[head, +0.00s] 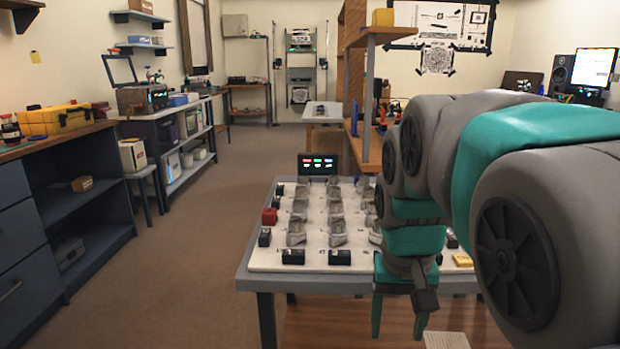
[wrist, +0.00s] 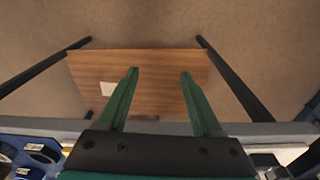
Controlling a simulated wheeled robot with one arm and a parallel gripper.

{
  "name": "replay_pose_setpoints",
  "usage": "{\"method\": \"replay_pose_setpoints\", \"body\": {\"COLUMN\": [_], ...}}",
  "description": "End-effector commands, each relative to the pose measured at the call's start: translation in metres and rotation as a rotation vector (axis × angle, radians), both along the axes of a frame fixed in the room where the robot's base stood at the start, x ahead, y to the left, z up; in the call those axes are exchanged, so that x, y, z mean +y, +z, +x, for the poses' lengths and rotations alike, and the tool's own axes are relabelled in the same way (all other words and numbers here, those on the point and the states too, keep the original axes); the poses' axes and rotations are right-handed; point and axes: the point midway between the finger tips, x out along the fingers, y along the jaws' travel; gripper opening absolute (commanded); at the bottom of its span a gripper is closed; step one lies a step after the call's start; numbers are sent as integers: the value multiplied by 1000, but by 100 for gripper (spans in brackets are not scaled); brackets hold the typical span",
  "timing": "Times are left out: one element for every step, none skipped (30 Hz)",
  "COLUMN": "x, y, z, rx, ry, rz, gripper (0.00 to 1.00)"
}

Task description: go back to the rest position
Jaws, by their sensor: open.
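My gripper (head: 399,318) hangs at the front edge of the grey table (head: 345,283) in the head view, its green fingers pointing down. In the wrist view my gripper (wrist: 160,75) shows two green fingers well apart with nothing between them. Beyond the fingertips lies a wooden lower shelf (wrist: 150,60) with a pale paper on it. My teal and grey arm covers the right part of the head view and hides part of the table.
A white board (head: 315,258) on the table carries several grey holders, black blocks, a red block (head: 269,216) and a yellow block (head: 462,260). A small display (head: 318,164) stands at its back. Dark cabinets (head: 70,215) line the left wall. The floor between (head: 190,240) is clear.

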Motion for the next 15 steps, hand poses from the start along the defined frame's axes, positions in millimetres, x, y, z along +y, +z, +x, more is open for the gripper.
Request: {"method": "replay_pose_setpoints", "body": {"x": [-5,-7,-10,-11,-13,-14,-15,-16,-17,-18,-18,-18,-18,-18,-18], "y": [-14,-22,-32,-41,-50,-60,-68,-76,-86,-93,-99,-107,-112,-116,-122], "z": [-20,-31,-45,-57,-69,-83,-95,-105,-119,-130,-139,-151,-158,-164,-171], "rx": [26,39,56,70,88,104,117,128,148,160,169,183,193,199,207], "ry": [4,9,18,23,30,41,48,57,69,77,85,95,104,111,119], "rz": [4,7,11,14,17,22,24,26,29,32,35,38,40,41,43], "gripper": [67,67,67,67,67,67,67,67,67,67,67,67,67,67,67]}}
